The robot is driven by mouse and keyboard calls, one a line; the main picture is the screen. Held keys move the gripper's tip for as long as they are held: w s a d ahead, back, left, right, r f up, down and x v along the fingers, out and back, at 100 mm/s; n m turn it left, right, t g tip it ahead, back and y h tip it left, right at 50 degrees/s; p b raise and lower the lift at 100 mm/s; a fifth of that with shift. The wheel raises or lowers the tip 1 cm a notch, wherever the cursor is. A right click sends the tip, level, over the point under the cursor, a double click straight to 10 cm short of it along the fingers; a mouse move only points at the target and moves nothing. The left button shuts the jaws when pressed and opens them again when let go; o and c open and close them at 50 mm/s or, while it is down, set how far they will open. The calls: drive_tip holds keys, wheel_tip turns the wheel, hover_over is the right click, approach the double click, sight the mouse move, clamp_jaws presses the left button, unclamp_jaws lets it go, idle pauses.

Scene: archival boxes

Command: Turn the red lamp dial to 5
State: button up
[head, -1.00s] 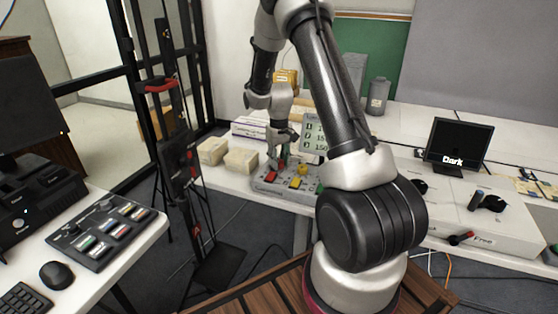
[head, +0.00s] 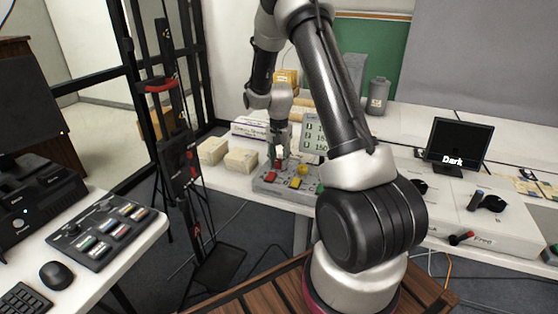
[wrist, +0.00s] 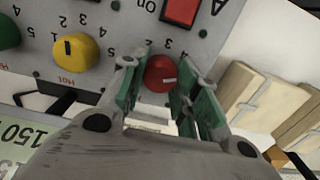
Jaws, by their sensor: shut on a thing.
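The red dial (wrist: 159,75) sits on the grey control panel (wrist: 118,22), with a short pale mark towards its right side in the wrist view. Printed numbers lie around it, partly hidden by the fingers, so I cannot tell which one the mark meets. My gripper (wrist: 158,88) is shut on the red dial, one green-padded finger on each side. In the head view my gripper (head: 279,160) points down at the back left of the panel (head: 262,189), and the dial is mostly hidden there.
A yellow dial (wrist: 76,52) and a red button (wrist: 181,10) are close by on the panel. A display (head: 313,133) with numbers stands behind it. Pale boxes (head: 240,161) lie left of the panel. A monitor (head: 460,146) reading "Dark" stands further right.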

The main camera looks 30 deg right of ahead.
sight(279, 161)
drive_tip(key=shift+m, duration=1.2)
drive_tip(key=o, duration=1)
drive_tip(key=shift+o, duration=0.2)
wheel_tip(279, 161, up, 12)
